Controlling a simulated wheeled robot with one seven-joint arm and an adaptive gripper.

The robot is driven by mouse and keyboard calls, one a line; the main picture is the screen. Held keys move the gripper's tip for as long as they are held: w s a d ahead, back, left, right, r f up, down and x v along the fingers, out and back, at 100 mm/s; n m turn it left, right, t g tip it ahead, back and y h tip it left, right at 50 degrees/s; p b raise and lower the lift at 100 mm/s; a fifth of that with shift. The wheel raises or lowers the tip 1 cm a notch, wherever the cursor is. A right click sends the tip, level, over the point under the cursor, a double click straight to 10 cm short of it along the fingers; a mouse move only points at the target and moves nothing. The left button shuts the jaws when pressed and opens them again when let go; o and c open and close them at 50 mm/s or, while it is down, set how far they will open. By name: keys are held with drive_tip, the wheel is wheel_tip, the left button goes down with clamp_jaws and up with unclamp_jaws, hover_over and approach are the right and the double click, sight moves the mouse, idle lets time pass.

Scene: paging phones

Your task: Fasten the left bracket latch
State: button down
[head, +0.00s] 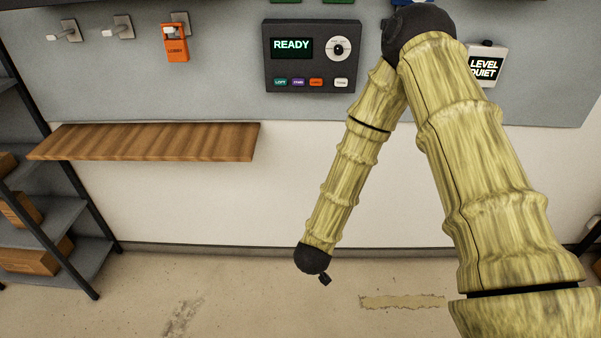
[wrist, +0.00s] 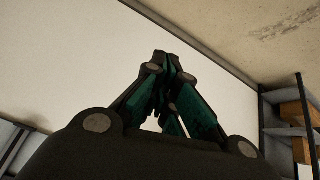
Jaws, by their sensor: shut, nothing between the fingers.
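No part in view is clearly marked as the left bracket latch.
A control box (head: 311,56) reading READY is on the wall, and a LEVEL QUIET box (head: 485,65) is right of my arm. A dark rack (head: 60,222) with cartons stands at the left. The floor (head: 230,295) in front of the wall is clear.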

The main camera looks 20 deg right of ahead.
drive_tip(key=s+d+f+g+y+b, duration=0.1)
drive_tip(key=s+f, duration=0.6)
drive_tip(key=s, duration=0.9)
drive_tip(key=s+d+f+g+y+b, duration=0.1)
drive_tip(key=s+d+f+g, duration=0.2)
drive_tip(key=s, duration=1.3)
wheel_tip(320, 180, down, 4)
drive_tip(key=g, duration=0.2)
drive_tip(key=shift+g, duration=0.4)
drive_tip(key=shift+f, duration=0.1)
